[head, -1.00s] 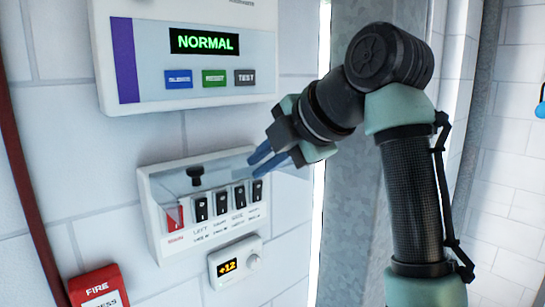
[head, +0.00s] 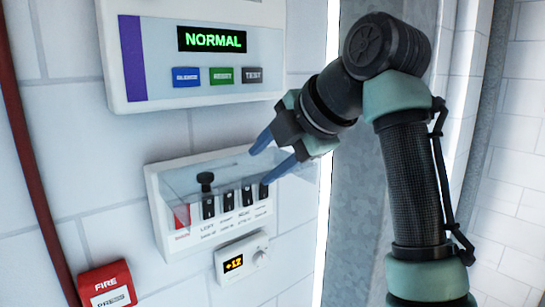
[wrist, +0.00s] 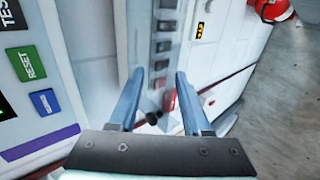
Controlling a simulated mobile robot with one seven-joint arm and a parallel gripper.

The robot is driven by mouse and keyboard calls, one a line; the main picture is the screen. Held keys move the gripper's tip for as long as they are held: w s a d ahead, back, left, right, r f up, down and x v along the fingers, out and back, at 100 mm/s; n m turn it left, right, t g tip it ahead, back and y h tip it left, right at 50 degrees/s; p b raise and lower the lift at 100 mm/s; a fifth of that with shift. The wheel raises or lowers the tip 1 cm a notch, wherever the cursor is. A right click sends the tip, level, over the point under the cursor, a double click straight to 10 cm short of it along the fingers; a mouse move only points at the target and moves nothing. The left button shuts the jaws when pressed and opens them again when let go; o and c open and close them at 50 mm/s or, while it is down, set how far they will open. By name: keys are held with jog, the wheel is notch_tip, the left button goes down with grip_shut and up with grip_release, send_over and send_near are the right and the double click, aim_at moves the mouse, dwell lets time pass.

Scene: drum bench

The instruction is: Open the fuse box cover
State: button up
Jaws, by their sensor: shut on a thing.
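The fuse box (head: 158,222) is a white wall box with a red switch and several black switches along its front. Its clear cover (head: 228,176) is tilted outward from the box, with a black knob (head: 205,179) on it. My gripper (head: 260,166) is at the cover's right side, its blue fingers well apart and shut on the cover. The clear edge between the fingers is hard to make out. In the wrist view the fingers (wrist: 159,74) frame the row of switches, and the dark knob (wrist: 152,118) shows low between them.
A panel reading NORMAL (head: 212,39) hangs just above the fuse box. A small unit with an orange display (head: 233,264) is below it, and a red fire box (head: 106,287) is at lower left. A grey metal column (head: 355,190) stands to the right.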

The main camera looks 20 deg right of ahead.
jog(key=shift+w+a+f, duration=0.1)
jog(key=shift+w+a, duration=0.05)
jog(key=shift+a, duration=0.1)
jog(key=v, duration=1.3)
jog(key=shift+d, duration=0.25)
